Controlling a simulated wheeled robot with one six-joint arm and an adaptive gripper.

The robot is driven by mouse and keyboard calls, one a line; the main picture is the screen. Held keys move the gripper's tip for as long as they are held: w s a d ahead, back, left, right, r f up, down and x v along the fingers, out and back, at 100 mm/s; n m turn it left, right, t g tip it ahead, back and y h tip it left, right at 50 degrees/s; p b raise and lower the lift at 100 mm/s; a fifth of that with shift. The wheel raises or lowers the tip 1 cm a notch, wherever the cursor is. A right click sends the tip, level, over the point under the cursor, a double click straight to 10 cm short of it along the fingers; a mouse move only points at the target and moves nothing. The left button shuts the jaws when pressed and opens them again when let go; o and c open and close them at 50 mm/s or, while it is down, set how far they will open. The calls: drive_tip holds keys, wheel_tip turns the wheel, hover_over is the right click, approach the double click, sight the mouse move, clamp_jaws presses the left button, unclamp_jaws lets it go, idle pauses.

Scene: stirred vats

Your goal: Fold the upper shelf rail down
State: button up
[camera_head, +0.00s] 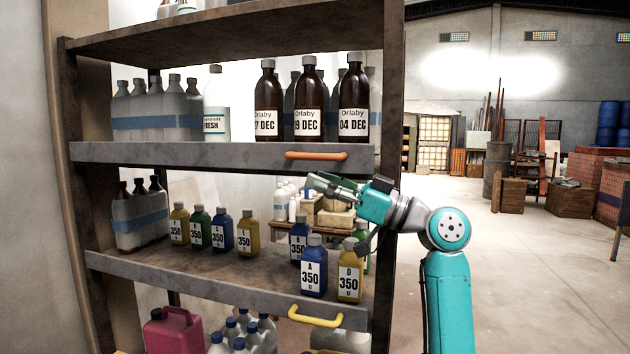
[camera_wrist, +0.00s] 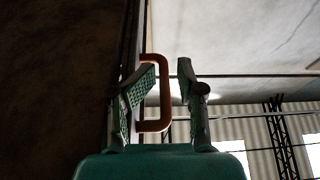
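The upper shelf rail (camera_head: 200,156) is a grey bar along the front edge of the upper shelf, with an orange handle (camera_head: 316,155) near its right end. In the head view it stands up in front of the bottle bases. My gripper (camera_head: 316,182) is just below and in front of the handle. In the wrist view the orange handle (camera_wrist: 165,85) shows between and beyond the two fingers of my gripper (camera_wrist: 169,68). The fingers are apart and not closed on it. Whether a finger touches the handle cannot be told.
Brown bottles (camera_head: 311,107) labelled with dates stand on the upper shelf behind the rail. A lower shelf rail (camera_head: 210,288) with a yellow handle (camera_head: 316,317) is below. Blue (camera_head: 313,273) and yellow bottles (camera_head: 350,276) stand under my gripper. The floor at right is open.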

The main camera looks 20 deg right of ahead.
drive_tip(key=s+d, duration=0.5)
drive_tip(key=s, duration=0.4)
drive_tip(key=shift+f, duration=0.4)
idle(0.6)
idle(0.4)
drive_tip(key=m+t+h, duration=0.4)
drive_tip(key=m+h, duration=0.4)
drive_tip(key=m, duration=1.3)
approach(323, 158)
drive_tip(key=x, duration=1.2)
clamp_jaws()
